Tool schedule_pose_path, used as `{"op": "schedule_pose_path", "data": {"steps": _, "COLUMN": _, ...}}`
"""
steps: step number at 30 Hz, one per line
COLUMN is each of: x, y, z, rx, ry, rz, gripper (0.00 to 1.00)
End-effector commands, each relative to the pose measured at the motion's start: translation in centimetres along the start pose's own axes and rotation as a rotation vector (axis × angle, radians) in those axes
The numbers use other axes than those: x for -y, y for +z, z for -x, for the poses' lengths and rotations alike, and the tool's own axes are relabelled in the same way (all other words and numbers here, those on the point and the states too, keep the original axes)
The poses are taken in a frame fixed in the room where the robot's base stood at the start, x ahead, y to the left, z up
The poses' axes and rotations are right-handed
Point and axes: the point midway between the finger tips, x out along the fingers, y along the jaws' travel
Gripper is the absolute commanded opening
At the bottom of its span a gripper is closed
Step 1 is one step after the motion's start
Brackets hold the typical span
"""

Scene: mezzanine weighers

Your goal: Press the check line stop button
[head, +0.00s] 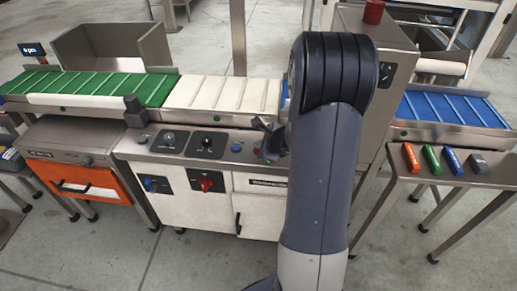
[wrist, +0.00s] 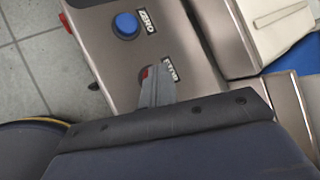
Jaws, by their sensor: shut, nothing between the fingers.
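The sloped steel control panel (head: 190,143) runs along the front of the check line. In the wrist view, a blue button (wrist: 126,25) labelled ZERO sits on it. Beside it is a second label (wrist: 171,66), partly covered, that seems to read STOP. A sliver of a red button (wrist: 145,73) shows next to that label, mostly hidden behind my finger. My gripper (wrist: 160,84) is shut and empty, with its tip over the red button; I cannot tell whether it touches. In the head view my gripper (head: 262,125) is at the panel's right end, right of the blue button (head: 236,147).
Black knobs (head: 207,141) sit left on the panel. A green belt (head: 110,87) and a white belt (head: 222,93) run behind it. Red, green and blue items lie on a steel side table (head: 401,180). A red beacon (head: 373,11) tops the steel housing.

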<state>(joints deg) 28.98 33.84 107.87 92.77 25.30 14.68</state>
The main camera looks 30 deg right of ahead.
Motion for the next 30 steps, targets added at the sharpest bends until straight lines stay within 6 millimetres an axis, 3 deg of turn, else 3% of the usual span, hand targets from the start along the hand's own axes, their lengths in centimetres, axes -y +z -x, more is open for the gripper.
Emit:
{"op": "schedule_pose_path", "data": {"steps": 19, "x": 0.8, "y": 0.8, "z": 1.2, "rx": 0.000, "ry": 0.000, "rz": 0.001, "gripper": 0.00}}
{"op": "schedule_pose_path", "data": {"steps": 30, "x": 2.6, "y": 2.6, "z": 3.6, "rx": 0.000, "ry": 0.000, "rz": 0.001, "gripper": 0.00}}
